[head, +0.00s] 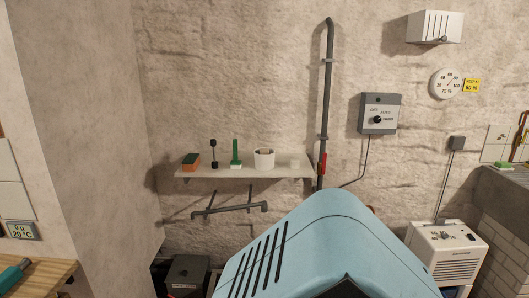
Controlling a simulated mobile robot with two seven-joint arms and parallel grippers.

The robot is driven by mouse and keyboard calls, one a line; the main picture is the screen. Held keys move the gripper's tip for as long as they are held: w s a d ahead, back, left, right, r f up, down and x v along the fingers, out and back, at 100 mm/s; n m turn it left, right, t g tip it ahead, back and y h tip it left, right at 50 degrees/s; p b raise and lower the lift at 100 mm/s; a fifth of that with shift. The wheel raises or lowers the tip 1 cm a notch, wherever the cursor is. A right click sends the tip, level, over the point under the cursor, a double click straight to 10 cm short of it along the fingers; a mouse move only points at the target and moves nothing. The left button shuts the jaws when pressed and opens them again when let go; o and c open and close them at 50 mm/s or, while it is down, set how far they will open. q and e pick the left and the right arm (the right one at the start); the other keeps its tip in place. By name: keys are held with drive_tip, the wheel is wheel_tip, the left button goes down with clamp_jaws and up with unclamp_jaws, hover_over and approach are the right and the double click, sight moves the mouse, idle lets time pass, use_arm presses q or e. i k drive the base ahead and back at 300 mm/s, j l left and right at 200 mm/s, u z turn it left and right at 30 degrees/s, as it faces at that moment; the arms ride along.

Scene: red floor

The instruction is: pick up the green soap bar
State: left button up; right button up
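A small green block (503,165), which may be the green soap bar, lies at the far right on the dark top of a tiled counter (499,182). It is small in the picture and close to the right edge, so its exact shape is hard to tell. Neither of my grippers is in view.
A wall shelf (215,173) holds an orange and green sponge (191,162), a green upright item (236,155) and a white pot (264,158). A white appliance (447,252) stands below the counter's left. A large light blue slotted shell hides the lower middle; I cannot tell whose it is.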

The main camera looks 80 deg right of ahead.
sight(500, 164)
drive_tip(key=z, duration=2.4)
drive_tip(key=i+l+z, duration=0.2)
drive_tip(key=l, duration=0.15)
drive_tip(key=l+z, duration=0.15)
drive_tip(key=l, duration=0.2)
drive_tip(key=i+l+z, duration=0.2)
drive_tip(key=l+z, duration=0.3)
drive_tip(key=i+l+z, duration=0.25)
drive_tip(key=z, duration=0.2)
drive_tip(key=i+l+z, duration=0.3)
drive_tip(key=z, duration=0.2)
drive_tip(key=i+l+z, duration=0.2)
drive_tip(key=i+z, duration=0.15)
drive_tip(key=z, duration=0.15)
drive_tip(key=i+z, duration=0.15)
drive_tip(key=i, duration=1.2)
drive_tip(key=i+l+u, duration=0.1)
drive_tip(key=i+u, duration=0.15)
drive_tip(key=i, duration=0.25)
drive_tip(key=i+l+u, duration=0.2)
drive_tip(key=i, duration=0.3)
drive_tip(key=i+l+u, duration=0.25)
drive_tip(key=i, duration=0.2)
